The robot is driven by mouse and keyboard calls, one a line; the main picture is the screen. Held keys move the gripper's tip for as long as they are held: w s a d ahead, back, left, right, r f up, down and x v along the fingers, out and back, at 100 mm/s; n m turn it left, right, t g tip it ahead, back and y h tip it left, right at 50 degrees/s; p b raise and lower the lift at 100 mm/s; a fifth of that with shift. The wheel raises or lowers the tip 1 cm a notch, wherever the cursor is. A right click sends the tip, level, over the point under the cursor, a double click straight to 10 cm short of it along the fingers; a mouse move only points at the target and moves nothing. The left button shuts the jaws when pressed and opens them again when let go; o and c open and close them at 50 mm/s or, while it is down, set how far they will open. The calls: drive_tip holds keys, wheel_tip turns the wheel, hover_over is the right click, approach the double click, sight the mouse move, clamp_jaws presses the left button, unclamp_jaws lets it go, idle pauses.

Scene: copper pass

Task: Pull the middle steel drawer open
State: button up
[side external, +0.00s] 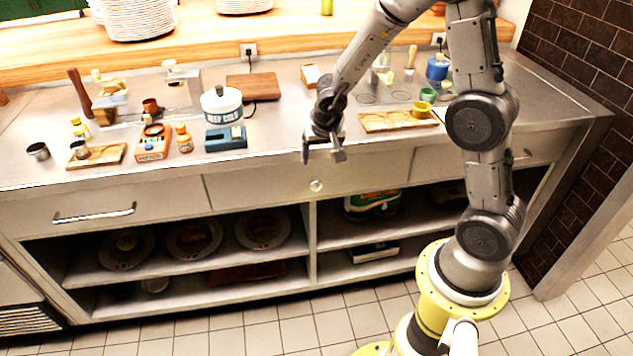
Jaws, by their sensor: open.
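The middle steel drawer (255,185) is in the counter front and looks shut, its face level with the drawers beside it. It has a small round knob (316,185) near its centre. My gripper (323,158) points down with its fingers apart and empty. In the side external view it appears just above the knob, by the counter's front edge. I cannot tell its exact distance from the drawer face. The gripper does not touch the knob.
The left drawer (60,205) has a bar handle (95,213). Open shelves below hold plates and boxes. The countertop carries a white tub (221,104), a blue device (225,138), a wooden tray (398,122) and jars.

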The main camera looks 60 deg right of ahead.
sight(316, 182)
drive_tip(key=shift+s+x, duration=0.15)
drive_tip(key=shift+x, duration=3.45)
drive_tip(key=shift+s+x, duration=0.1)
drive_tip(key=shift+x, duration=3.45)
drive_tip(key=shift+f, duration=0.1)
drive_tip(key=shift+c, duration=0.2)
clamp_jaws()
